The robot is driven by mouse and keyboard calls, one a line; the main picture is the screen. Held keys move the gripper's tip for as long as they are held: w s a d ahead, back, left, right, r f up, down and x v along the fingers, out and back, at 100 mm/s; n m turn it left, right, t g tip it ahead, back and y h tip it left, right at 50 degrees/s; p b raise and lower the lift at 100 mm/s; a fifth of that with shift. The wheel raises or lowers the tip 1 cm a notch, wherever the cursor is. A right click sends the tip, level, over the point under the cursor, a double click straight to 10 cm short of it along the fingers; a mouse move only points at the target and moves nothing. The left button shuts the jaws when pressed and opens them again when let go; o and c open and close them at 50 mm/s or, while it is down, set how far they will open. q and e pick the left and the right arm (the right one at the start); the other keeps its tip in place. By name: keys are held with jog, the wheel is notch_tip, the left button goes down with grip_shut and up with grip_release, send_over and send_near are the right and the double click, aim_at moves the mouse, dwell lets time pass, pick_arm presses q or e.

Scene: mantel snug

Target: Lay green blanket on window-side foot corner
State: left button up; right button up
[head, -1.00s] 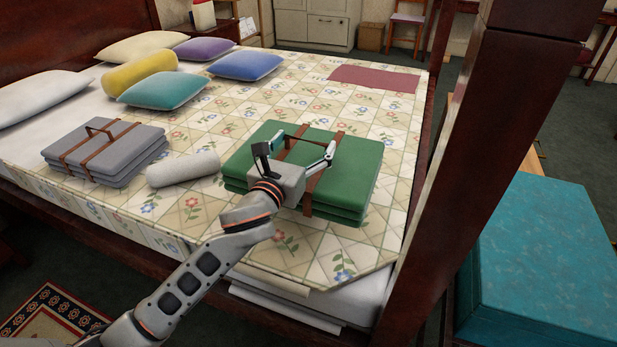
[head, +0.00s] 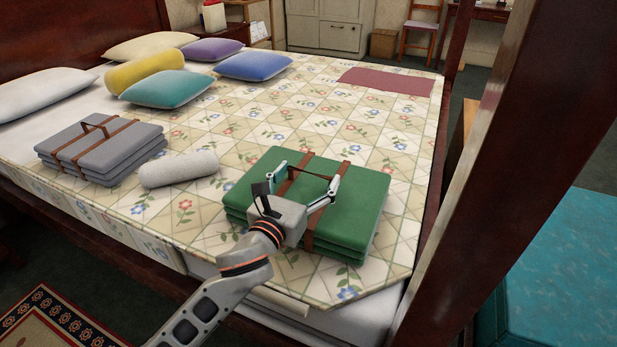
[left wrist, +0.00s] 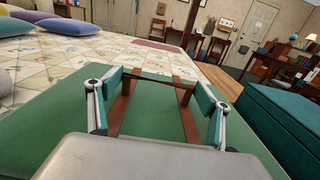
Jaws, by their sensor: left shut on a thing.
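The folded green blanket (head: 345,215) with brown straps and a handle is over the near right foot corner of the patterned bedspread (head: 235,115). It lies level; I cannot tell whether it touches the bedspread or is held just above it. My left gripper (head: 306,176) is over the blanket, its fingers spread wide and shut on its brown handle. In the left wrist view the gripper (left wrist: 158,86) has the handle between its fingertips, with green blanket (left wrist: 60,110) below. My right gripper is not in view.
A dark bedpost (head: 480,160) stands right of the blanket, with a teal box (head: 570,265) beyond. A grey strapped blanket (head: 100,150) and a pale bolster (head: 178,169) lie to the left. Cushions lie at the head; a maroon cloth (head: 388,80) lies at the far right. The bedspread's middle is clear.

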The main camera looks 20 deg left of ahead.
pick_arm(q)
jog(key=o, duration=1.8)
jog(key=shift+o, duration=1.4)
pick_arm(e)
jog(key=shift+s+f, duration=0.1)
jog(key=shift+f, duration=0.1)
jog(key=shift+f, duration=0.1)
pick_arm(q)
jog(key=shift+r, duration=0.1)
jog(key=shift+s, duration=0.2)
jog(key=s+p, duration=0.2)
jog(key=s, duration=0.9)
jog(key=shift+s+a, duration=0.2)
jog(key=shift+s, duration=0.1)
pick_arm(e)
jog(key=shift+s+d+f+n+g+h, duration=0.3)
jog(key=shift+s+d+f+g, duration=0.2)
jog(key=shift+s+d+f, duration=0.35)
